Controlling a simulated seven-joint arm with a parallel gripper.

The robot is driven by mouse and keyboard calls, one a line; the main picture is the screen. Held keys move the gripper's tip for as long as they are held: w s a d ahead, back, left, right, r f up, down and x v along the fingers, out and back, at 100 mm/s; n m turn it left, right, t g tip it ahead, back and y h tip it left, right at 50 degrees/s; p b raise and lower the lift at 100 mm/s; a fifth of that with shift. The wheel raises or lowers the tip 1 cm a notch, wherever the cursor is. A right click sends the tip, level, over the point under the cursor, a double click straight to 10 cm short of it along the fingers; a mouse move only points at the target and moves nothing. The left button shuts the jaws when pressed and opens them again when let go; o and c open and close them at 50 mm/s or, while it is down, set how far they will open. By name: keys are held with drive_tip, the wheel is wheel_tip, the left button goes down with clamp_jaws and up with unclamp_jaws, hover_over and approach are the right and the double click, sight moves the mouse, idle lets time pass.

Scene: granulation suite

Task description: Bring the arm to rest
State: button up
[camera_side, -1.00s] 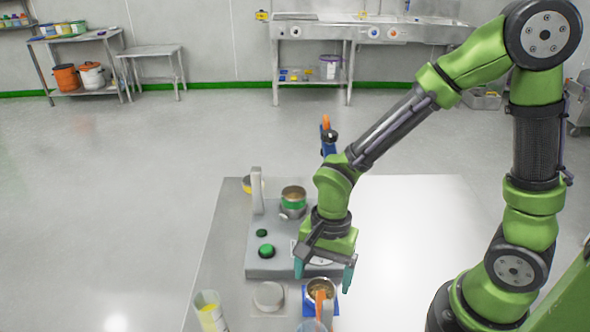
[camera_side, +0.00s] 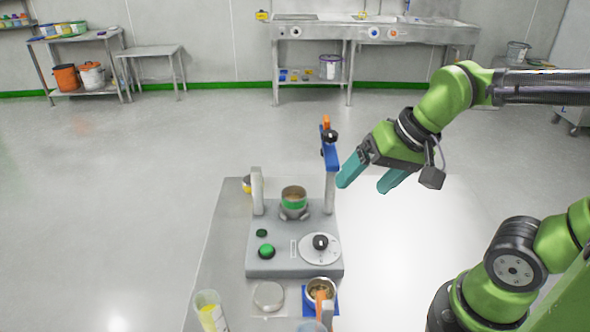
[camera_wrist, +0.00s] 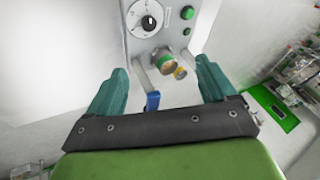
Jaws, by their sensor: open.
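My gripper (camera_side: 367,180) hangs in the air to the right of the machine's blue-topped post, with its two teal fingers apart and nothing between them. The fingers point down and to the left. In the wrist view the open fingers (camera_wrist: 158,88) frame the grey machine (camera_wrist: 150,45) beyond them. The grey machine (camera_side: 275,262) stands on the table with a green-banded cup (camera_side: 293,199) on it, a black knob on a white dial (camera_side: 320,246) and a green button (camera_side: 266,251). My arm is bent back toward the right.
The blue-topped post (camera_side: 330,155) rises close to my fingertips. A yellow-filled beaker (camera_side: 209,312), a round grey lid (camera_side: 269,295) and a metal bowl (camera_side: 320,291) stand at the table's front. The table (camera_side: 400,270) is clear on the right.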

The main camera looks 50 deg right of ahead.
drive_tip(key=shift+s+d+r+n+t, duration=0.3)
drive_tip(key=shift+d+r+n+t, duration=0.15)
drive_tip(key=shift+r+n, duration=0.1)
drive_tip(key=shift+s+d+r+n+t, duration=0.3)
drive_tip(key=shift+d+r+n+t, duration=0.15)
drive_tip(key=shift+n, duration=0.1)
idle(0.5)
